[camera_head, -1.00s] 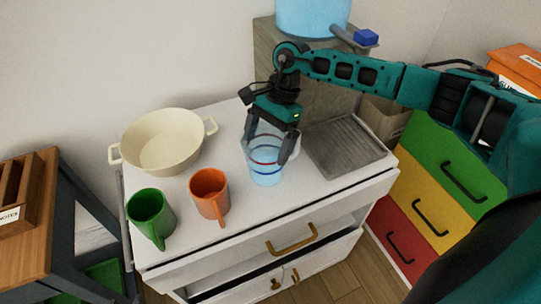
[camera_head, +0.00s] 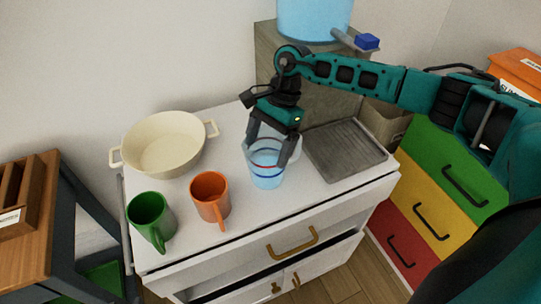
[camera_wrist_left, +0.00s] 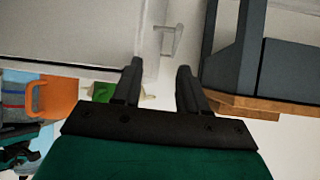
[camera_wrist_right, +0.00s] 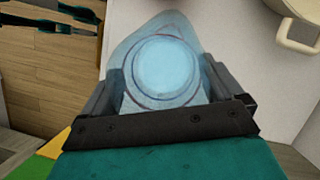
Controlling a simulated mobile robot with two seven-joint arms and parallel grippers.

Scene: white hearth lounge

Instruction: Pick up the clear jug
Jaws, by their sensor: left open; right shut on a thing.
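The clear jug (camera_head: 266,172) is a bluish see-through vessel with a red and a dark blue band. It is upright at the white cabinet top, right of the orange mug; I cannot tell whether its base touches the surface. My right gripper (camera_head: 272,150) comes from above with its fingers on both sides of the jug, shut on it. In the right wrist view the jug (camera_wrist_right: 165,65) fills the space between the fingers (camera_wrist_right: 168,95). My left gripper (camera_wrist_left: 157,80) shows only in the left wrist view, open, with nothing between its fingers.
An orange mug (camera_head: 210,194) and a green mug (camera_head: 150,215) stand left of the jug. A cream pot (camera_head: 163,145) is behind them. A grey ridged tray (camera_head: 344,150) lies to the right. A big blue container (camera_head: 313,18) stands on a grey block behind.

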